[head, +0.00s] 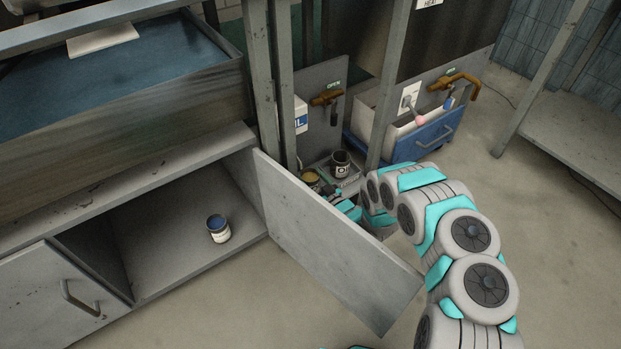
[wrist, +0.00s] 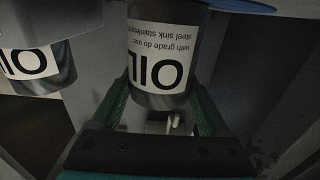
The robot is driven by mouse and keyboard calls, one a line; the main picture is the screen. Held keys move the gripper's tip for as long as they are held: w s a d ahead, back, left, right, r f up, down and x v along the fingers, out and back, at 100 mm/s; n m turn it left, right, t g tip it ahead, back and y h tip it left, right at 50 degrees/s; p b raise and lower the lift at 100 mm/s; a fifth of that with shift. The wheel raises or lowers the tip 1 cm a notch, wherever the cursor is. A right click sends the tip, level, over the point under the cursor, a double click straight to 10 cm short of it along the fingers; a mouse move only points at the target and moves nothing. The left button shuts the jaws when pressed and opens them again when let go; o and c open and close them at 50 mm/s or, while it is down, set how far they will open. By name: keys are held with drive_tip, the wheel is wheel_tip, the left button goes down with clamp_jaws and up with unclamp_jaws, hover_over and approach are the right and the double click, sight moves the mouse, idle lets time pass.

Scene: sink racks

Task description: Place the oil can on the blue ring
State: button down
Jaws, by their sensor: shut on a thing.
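My gripper (wrist: 163,92) is shut on an oil can (wrist: 160,50), a grey can with a white OIL label that appears upside down in the wrist view. The can sits between the two green fingers, and its far end is cut off by the frame. In the head view my gripper (head: 343,205) is low behind the open cabinet door, partly hidden. A can with a yellow top (head: 310,177) is close to its tip; I cannot tell whether it is the held one. A blue curved edge (wrist: 243,5) shows at the top right of the wrist view; I cannot confirm it is the blue ring.
A second OIL can (wrist: 38,65) is at left in the wrist view. A dark can (head: 340,163) stands near the metal posts. The open door (head: 335,250) is close to my arm.

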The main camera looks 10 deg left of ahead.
drive_tip(key=shift+f, duration=0.15)
unclamp_jaws()
drive_tip(key=shift+r, duration=0.2)
drive_tip(key=v, duration=1.2)
drive_tip(key=shift+b, duration=0.35)
